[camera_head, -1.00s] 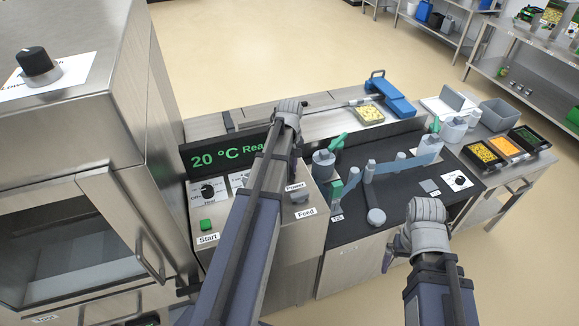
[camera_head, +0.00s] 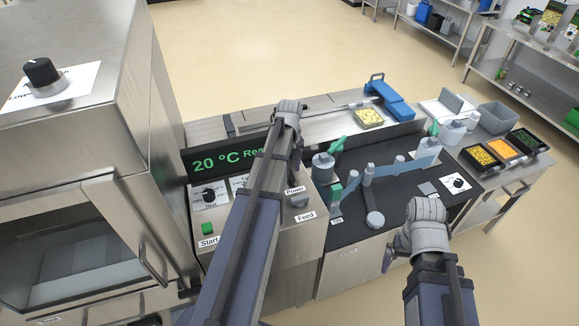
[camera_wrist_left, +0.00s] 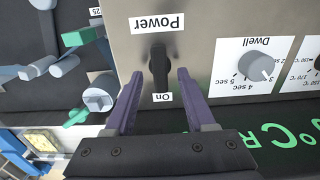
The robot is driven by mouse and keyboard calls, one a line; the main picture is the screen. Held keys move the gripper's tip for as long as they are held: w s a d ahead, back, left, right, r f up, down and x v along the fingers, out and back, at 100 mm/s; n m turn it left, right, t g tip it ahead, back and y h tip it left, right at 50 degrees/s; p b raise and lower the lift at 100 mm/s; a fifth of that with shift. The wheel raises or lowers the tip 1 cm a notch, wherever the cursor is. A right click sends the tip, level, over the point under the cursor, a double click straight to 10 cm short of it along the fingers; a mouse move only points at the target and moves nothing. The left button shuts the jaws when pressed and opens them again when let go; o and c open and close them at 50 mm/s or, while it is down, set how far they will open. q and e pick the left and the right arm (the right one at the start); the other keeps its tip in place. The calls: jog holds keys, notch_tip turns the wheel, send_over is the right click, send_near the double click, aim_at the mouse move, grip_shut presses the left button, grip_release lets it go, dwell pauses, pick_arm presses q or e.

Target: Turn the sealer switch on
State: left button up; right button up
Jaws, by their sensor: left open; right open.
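The sealer's control panel has a black power switch (camera_wrist_left: 159,68) in the left wrist view, between a "Power" label (camera_wrist_left: 157,22) and an "On" label (camera_wrist_left: 163,98). Its lever lies along the line between the two labels. My left gripper (camera_wrist_left: 156,82) is open, its two purple fingers on either side of the switch with gaps visible. In the head view the left arm hides the switch; only the "Power" label (camera_head: 295,190) shows beside the left gripper. My right gripper (camera_head: 398,254) is open and empty in front of the black worktop, partly hidden by its wrist.
A green display (camera_head: 222,160) reads 20 °C. The head view also shows a green start button (camera_head: 208,228), film rollers (camera_head: 368,175) and food trays (camera_head: 481,156) at the right.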

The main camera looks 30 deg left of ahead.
aim_at(290, 172)
pick_arm(q)
notch_tip(290, 172, up, 6)
jog(key=p, duration=0.5)
pick_arm(e)
notch_tip(290, 172, up, 6)
jog(key=shift+f, duration=0.1)
pick_arm(q)
jog(key=shift+f, duration=0.15)
jog(key=s+d+f+m+b, duration=0.2)
jog(key=s+d+m, duration=0.2)
jog(key=d, duration=0.6)
jog(key=s+d+f+m+b, duration=0.2)
jog(key=s+d+m, duration=0.3)
jog(key=d, duration=0.5)
jog(key=s+d+f+m+y+b, duration=0.1)
jog(key=s+d+f+m+b, duration=0.1)
jog(key=s+d, duration=0.5)
jog(key=shift+s+d+f+m+b, duration=0.15)
jog(key=shift+d+f+m+b, duration=0.25)
jog(key=shift+d+m, duration=1.25)
pick_arm(e)
notch_tip(290, 172, down, 7)
pick_arm(q)
jog(key=shift+d+r+n, duration=0.1)
jog(key=shift+d+n, duration=0.1)
jog(key=shift+n, duration=0.05)
